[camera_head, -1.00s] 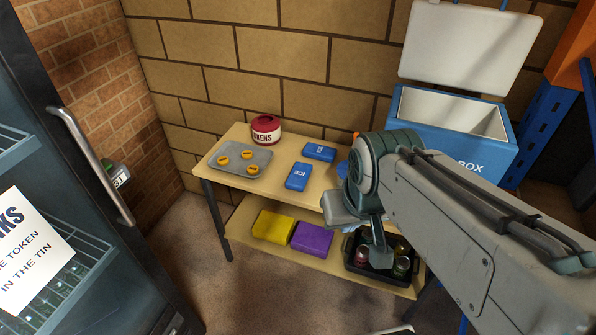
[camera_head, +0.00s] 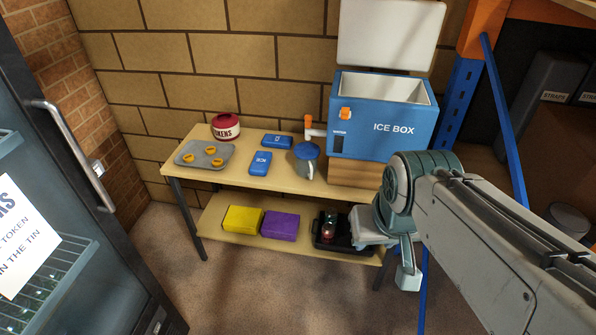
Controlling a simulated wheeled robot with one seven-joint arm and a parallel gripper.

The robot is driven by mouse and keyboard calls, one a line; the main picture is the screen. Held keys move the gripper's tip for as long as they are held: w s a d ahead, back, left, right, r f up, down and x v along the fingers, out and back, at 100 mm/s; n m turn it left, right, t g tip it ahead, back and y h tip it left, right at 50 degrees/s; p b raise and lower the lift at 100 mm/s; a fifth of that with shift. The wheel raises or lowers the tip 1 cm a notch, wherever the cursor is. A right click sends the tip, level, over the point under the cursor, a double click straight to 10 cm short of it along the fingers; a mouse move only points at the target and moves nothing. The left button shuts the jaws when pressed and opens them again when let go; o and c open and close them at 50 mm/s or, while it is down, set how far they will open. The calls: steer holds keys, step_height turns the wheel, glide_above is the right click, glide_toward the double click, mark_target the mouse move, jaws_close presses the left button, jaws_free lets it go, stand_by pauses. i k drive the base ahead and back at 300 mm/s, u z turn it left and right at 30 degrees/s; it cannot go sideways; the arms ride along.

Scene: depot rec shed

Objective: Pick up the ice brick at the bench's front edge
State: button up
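The ice brick at the bench's front edge (camera_head: 261,163) is a flat blue block with white lettering, lying on the bench top (camera_head: 222,177). A second blue ice brick (camera_head: 277,141) lies behind it, nearer the wall, turned crosswise. My gripper (camera_head: 408,277) hangs at the right end of the bench, in front of the lower shelf, well to the right of both bricks and apart from them. Its fingers are small and partly hidden by my wrist, so I cannot tell whether they are open.
A grey tray with yellow tokens (camera_head: 186,162) and a red tin (camera_head: 226,126) stand left. A blue-lidded jug (camera_head: 307,160) and the open ice box (camera_head: 390,127) stand right of the bricks. Yellow (camera_head: 243,219) and purple (camera_head: 280,225) blocks and a black crate (camera_head: 326,245) fill the lower shelf.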

mark_target(260, 166)
steer(key=z, duration=0.25)
steer(key=k, duration=0.55)
steer(key=u, duration=0.7)
steer(key=i, duration=0.75)
steer(key=u, duration=0.8)
steer(key=i, duration=1)
steer(key=z, duration=0.5)
steer(key=i, duration=0.9)
steer(key=z, duration=0.65)
